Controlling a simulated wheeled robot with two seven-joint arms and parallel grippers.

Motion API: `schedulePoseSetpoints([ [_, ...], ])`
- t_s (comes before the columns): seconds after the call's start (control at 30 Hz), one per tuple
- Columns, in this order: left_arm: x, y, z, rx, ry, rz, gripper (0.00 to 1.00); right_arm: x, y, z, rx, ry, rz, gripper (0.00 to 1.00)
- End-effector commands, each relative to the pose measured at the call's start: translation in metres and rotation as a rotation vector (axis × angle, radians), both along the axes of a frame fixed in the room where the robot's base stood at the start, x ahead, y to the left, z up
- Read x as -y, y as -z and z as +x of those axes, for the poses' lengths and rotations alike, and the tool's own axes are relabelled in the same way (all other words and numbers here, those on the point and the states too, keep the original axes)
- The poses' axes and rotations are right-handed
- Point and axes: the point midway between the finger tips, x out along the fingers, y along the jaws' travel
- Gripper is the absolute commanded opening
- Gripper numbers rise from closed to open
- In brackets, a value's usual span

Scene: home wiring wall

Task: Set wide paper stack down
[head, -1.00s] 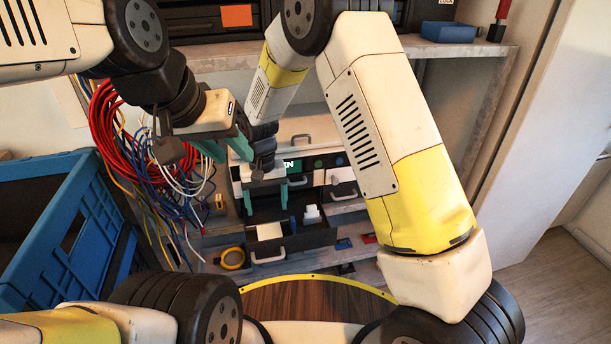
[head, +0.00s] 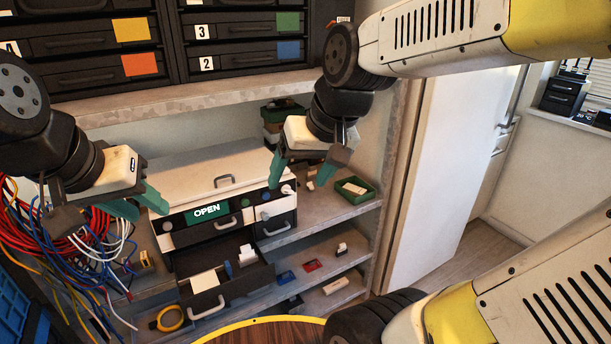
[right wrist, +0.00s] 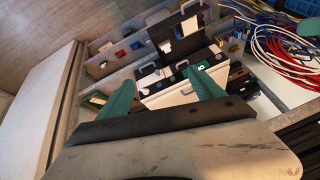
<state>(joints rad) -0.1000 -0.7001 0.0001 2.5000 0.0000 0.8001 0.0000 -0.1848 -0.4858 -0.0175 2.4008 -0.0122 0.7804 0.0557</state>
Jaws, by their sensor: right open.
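A flat white paper stack (head: 206,281) lies in the open black drawer (head: 245,281) of the white and black unit with the OPEN sign (head: 207,211). I cannot tell its exact width. My left gripper (head: 105,212) is at the left, in front of the unit's left end, with its fingers apart and nothing seen between them. My right gripper (head: 298,180) is above the unit's right end, its fingers apart and empty. In the right wrist view my right gripper (right wrist: 160,80) also shows nothing between its green fingers, with the unit beyond.
A small white block (head: 247,254) and a blue item (head: 228,268) share the drawer. Red, blue and white cables (head: 75,240) hang at left. A yellow tape roll (head: 170,318) is low down. A green bin (head: 355,188) stands on the shelf at right.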

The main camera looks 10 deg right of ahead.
Motion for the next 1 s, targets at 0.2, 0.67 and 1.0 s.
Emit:
schedulePoseSetpoints([
  [0.2,0.000,0.000,0.000,0.000,0.000,0.000,0.36,0.022,-0.007,-0.039,0.080,0.036,-0.008,0.77],
  [0.67,0.000,0.000,0.000,0.000,0.000,0.000,0.36,0.024,-0.007,-0.044,0.092,0.039,-0.010,0.77],
  [1.0,0.000,0.000,0.000,0.000,0.000,0.000,0.36,0.024,-0.007,-0.044,0.092,0.040,-0.010,0.77],
])
